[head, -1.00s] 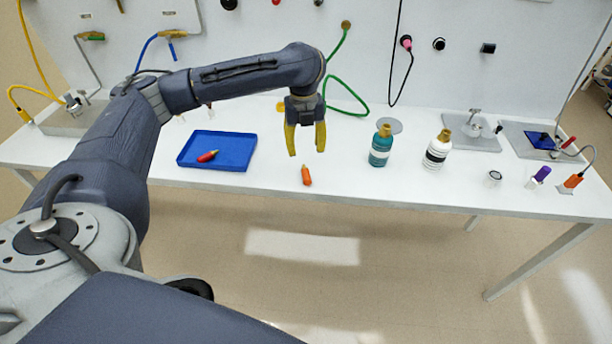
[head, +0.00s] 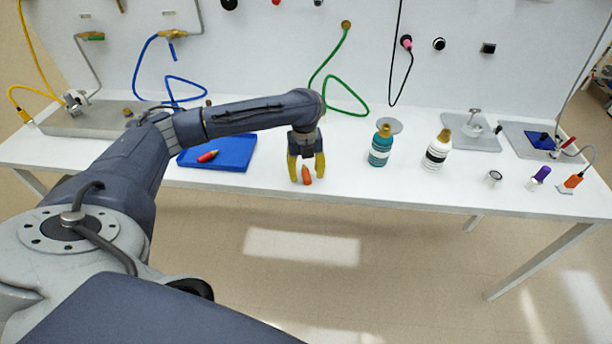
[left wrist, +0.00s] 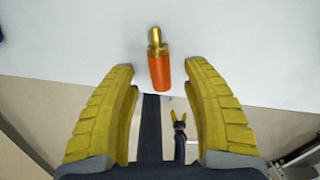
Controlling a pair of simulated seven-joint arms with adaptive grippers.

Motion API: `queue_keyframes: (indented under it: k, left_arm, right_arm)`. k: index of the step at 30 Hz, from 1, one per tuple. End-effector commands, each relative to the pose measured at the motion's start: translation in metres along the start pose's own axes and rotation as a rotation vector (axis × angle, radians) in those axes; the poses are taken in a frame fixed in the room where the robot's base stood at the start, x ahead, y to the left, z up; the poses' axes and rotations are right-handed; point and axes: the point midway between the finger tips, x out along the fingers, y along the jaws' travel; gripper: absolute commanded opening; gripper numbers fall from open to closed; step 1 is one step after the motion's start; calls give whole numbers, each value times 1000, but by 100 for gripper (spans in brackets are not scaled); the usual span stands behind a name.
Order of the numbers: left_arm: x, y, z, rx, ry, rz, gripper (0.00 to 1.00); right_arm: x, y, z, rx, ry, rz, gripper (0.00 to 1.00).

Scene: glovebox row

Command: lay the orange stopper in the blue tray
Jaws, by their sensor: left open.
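The orange stopper (head: 306,175) lies on the white table near its front edge. In the left wrist view the stopper (left wrist: 159,72) shows an orange body with a brass-coloured tip, pointing away from the gripper. My left gripper (head: 307,180) has its yellow fingers open around the stopper's place, one on each side. In the left wrist view the stopper is between and slightly beyond the fingertips (left wrist: 162,65), with gaps on both sides. The blue tray (head: 235,153) lies to the left, partly hidden by my left arm. A red stopper-like piece (head: 208,156) lies in it. My right gripper is not in view.
A teal bottle (head: 380,146) and a white bottle (head: 437,150) stand right of the gripper. Farther right are a small clear-and-dark cup (head: 493,178), a purple piece (head: 541,175) and an orange piece (head: 573,181). A green hose (head: 362,98) hangs behind. The table between gripper and tray looks clear.

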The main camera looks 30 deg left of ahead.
Motion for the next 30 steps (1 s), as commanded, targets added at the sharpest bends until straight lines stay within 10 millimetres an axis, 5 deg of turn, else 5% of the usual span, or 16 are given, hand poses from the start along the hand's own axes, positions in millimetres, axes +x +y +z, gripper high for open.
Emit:
queue_keyframes:
  k: [6, 16, 30]
  left_arm:
    - [18, 0, 0, -1, 0, -1, 49]
    - [20, 0, 0, -1, -1, -1, 49]
    - [20, 0, 0, -1, -1, -1, 0]
  right_arm:
    - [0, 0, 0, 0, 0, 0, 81]
    - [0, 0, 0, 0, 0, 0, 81]
    - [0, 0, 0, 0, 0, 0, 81]
